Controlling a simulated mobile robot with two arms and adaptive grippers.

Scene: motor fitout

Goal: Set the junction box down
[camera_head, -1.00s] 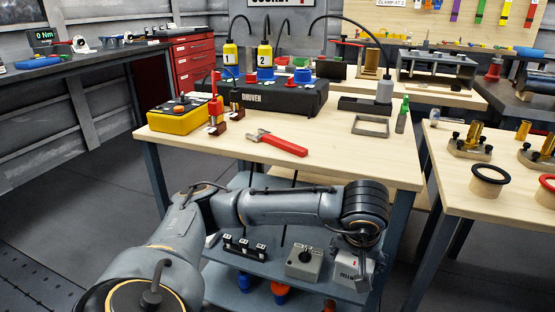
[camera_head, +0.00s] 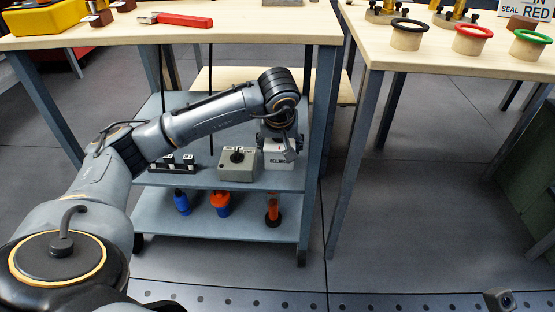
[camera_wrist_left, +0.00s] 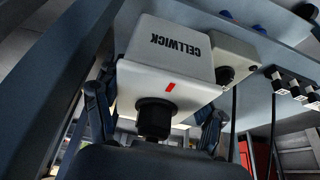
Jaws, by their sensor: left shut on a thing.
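The junction box (camera_head: 278,157) is a white box at the right end of the trolley's upper shelf (camera_head: 205,184), partly covered by my left gripper (camera_head: 284,146) from above. In the left wrist view the junction box (camera_wrist_left: 165,62) bears the word CELLWICK, a red mark and a black round fitting. My left gripper (camera_wrist_left: 155,118) is shut on it, with one finger on each side. I cannot tell whether its base touches the shelf. My right gripper is not in view.
A grey box with a black knob (camera_head: 237,164) stands close to the left of the junction box. A black block with white parts (camera_head: 173,163) is farther left. Blue and orange items (camera_head: 220,203) are on the lower shelf (camera_head: 205,222). A wooden bench top (camera_head: 250,35) overhangs the shelves.

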